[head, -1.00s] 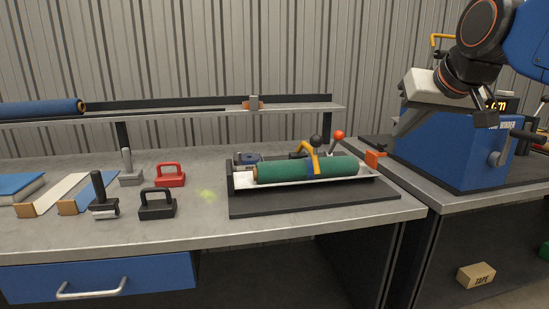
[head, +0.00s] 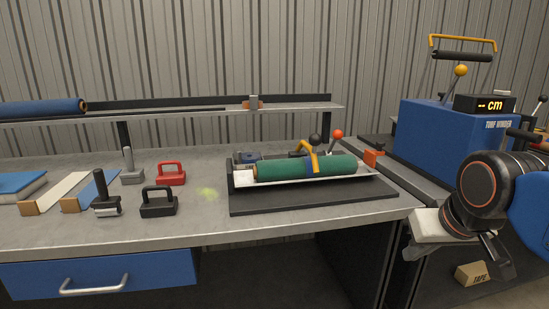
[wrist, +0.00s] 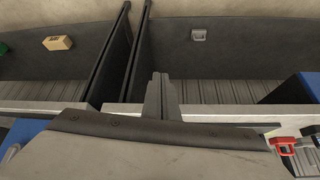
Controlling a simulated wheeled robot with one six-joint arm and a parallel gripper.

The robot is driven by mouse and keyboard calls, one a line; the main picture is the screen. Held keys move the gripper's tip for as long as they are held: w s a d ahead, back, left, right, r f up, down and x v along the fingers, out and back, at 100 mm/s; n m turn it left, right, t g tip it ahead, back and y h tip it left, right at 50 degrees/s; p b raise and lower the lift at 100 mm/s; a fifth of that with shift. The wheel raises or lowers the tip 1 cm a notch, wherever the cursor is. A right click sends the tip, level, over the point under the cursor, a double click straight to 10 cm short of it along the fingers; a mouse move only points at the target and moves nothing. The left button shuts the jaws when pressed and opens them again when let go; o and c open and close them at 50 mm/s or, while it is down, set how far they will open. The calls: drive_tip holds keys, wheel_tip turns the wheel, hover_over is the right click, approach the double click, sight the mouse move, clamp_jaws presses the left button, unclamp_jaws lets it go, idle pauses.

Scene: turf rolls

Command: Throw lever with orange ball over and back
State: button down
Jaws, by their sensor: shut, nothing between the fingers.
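A lever with an amber-orange ball (head: 461,70) stands on top of the blue turf winder (head: 425,135) at the right; its rod leans slightly. A second lever with a red-orange ball (head: 338,134) stands behind the green roll, close to a black ball (head: 315,138). My gripper (head: 412,253) is low in front of the gap between bench and winder stand, well below and apart from both levers. In the wrist view its fingers (wrist: 160,90) are together with nothing between them. Neither lever can be made out in the wrist view.
A green roll (head: 280,169) lies in a white tray on a black mat on the bench (head: 215,232). Black and red handled blocks (head: 158,201) stand at left. A tape box (head: 474,272) sits low at right. The winder has a yellow handle (head: 462,38) and display.

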drive_tip(key=s+f+g, duration=0.1)
drive_tip(key=s+f, duration=0.6)
drive_tip(key=f, duration=0.4)
drive_tip(key=shift+d+f, duration=0.15)
drive_tip(key=shift+d, duration=0.15)
